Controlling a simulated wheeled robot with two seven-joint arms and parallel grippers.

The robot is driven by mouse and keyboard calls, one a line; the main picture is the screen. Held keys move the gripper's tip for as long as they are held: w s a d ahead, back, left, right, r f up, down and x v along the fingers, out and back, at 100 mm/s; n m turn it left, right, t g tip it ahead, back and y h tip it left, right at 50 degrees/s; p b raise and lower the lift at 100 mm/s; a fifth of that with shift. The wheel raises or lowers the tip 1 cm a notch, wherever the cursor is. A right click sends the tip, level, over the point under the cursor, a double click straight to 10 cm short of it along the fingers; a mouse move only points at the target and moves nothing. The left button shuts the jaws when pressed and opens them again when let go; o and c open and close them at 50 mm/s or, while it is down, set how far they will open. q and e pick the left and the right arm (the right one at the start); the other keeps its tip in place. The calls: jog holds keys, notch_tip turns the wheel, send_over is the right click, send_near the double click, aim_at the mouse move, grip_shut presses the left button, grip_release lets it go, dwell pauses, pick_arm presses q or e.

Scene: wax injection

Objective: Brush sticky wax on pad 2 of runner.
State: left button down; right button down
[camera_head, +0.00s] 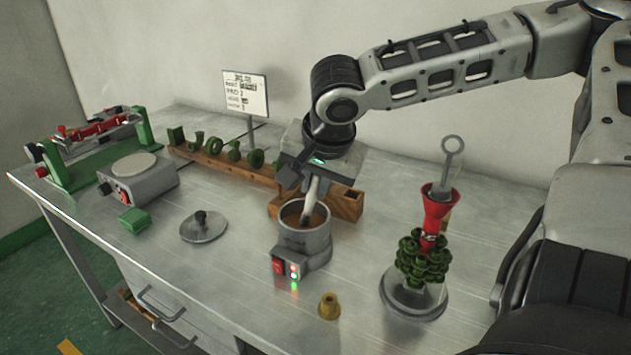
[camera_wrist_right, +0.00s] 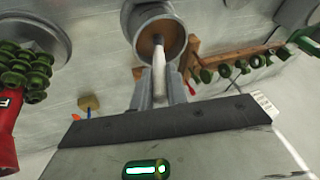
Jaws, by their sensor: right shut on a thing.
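My right gripper (camera_head: 314,182) is above the wax pot (camera_head: 291,240) and is shut on a pale brush handle (camera_head: 309,198). The brush points down into the pot, and its tip is in or just above the brown wax; I cannot tell which. The wrist view also shows the brush (camera_wrist_right: 159,62) between the fingers, reaching into the pot (camera_wrist_right: 160,22). The red runner (camera_head: 434,212) stands upright on a round base at the right, with several green wax pieces (camera_head: 422,262) clustered around its lower part. Its pads cannot be told apart. My left gripper is out of view.
A wooden rack (camera_head: 225,160) with green pieces stands behind the pot, and a sign (camera_head: 245,93) behind it. A small brass cup (camera_head: 329,306) is near the front edge. A metal lid (camera_head: 203,227), a hot plate (camera_head: 137,180) and a green-red clamp (camera_head: 98,140) are left.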

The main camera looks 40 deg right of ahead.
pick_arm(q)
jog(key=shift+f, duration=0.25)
pick_arm(e)
jog(key=shift+s+f, duration=0.1)
jog(key=shift+f, duration=0.3)
dwell(0.9)
jog(key=shift+r, duration=0.4)
jog(key=shift+r+p, duration=0.7)
jog(key=shift+p, duration=0.05)
notch_tip(320, 180, up, 2)
jog(key=shift+r+p, duration=0.1)
jog(key=shift+p, duration=0.8)
notch_tip(320, 180, up, 3)
jog(key=shift+f+p, duration=0.2)
jog(key=shift+p, duration=1.05)
jog(key=shift+r, duration=0.1)
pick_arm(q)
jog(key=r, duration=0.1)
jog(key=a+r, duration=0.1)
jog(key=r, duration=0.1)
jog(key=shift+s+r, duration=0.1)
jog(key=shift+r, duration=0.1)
